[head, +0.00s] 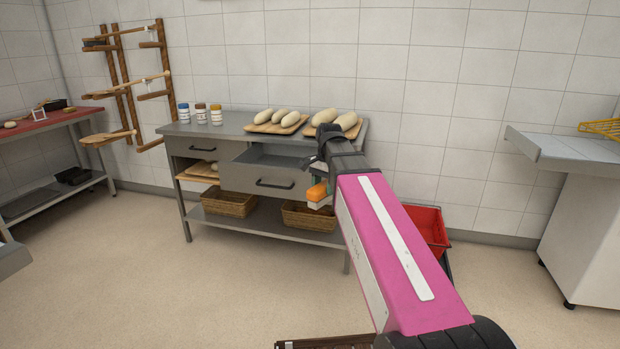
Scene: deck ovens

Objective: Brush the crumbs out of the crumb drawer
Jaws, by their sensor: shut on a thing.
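The grey worktable has an open drawer (243,177), pulled out toward me, with a dark bar handle on its front. Part of its inside shows as bare grey metal; I cannot make out crumbs at this distance. My gripper (316,172) is at the drawer's right end, partly hidden by my own pink arm. It is shut on a small brush (317,191) with an orange part and a paler part below it. The brush hangs beside the right end of the drawer front; whether it touches the drawer cannot be told.
Loaves on boards (276,122) and several jars (200,114) stand on the worktable (235,130). A second drawer (193,148) at left is shut. Wicker baskets (228,203) sit on the lower shelf. A red bin (430,226) stands right of the table. The floor in front is clear.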

